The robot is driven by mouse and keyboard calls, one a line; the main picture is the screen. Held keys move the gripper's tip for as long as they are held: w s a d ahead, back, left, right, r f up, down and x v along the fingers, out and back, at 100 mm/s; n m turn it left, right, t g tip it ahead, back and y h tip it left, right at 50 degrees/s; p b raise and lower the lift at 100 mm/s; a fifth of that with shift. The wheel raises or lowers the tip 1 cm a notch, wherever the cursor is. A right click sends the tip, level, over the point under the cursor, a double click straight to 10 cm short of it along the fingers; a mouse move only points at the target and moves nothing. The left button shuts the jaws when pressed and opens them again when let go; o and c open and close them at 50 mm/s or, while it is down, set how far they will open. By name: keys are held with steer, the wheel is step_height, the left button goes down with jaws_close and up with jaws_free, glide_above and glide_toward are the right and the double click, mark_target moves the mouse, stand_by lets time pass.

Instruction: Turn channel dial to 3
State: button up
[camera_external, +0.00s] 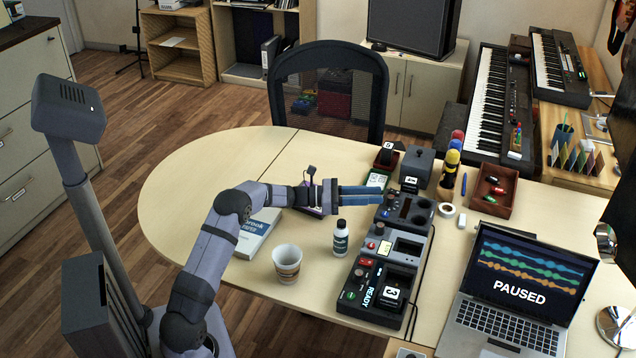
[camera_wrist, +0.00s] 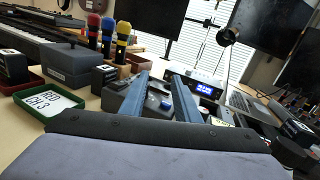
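The near module (camera_external: 352,296) has a lit READY display. I cannot tell for sure which control is the channel dial. My gripper (camera_external: 381,195) reaches in from the left, with its fingertips at the far module's left edge. In the wrist view its two blue fingers (camera_wrist: 160,75) are apart with nothing gripped; a module with a dark knob (camera_wrist: 166,105) shows between them. A green-rimmed tray (camera_wrist: 22,104) holds a card reading "RED CH 3" (camera_wrist: 48,103).
A grey box (camera_external: 417,163) and colored microphones (camera_external: 451,165) stand behind the modules. A laptop (camera_external: 512,292) reading PAUSED is at right. The table's left is clear.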

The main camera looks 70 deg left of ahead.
mark_target(391, 196)
steer(key=f, duration=0.1)
steer(key=a+f+y, duration=0.1)
steer(key=f, duration=0.1)
steer(key=shift+a+f+n+y, duration=0.1)
steer(key=shift+a+n+y, duration=0.2)
steer(key=shift+n+y, duration=0.1)
steer(key=shift+a+m, duration=0.1)
steer(key=shift+m, duration=0.2)
steer(key=shift+x, duration=3.65)
jaws_close()
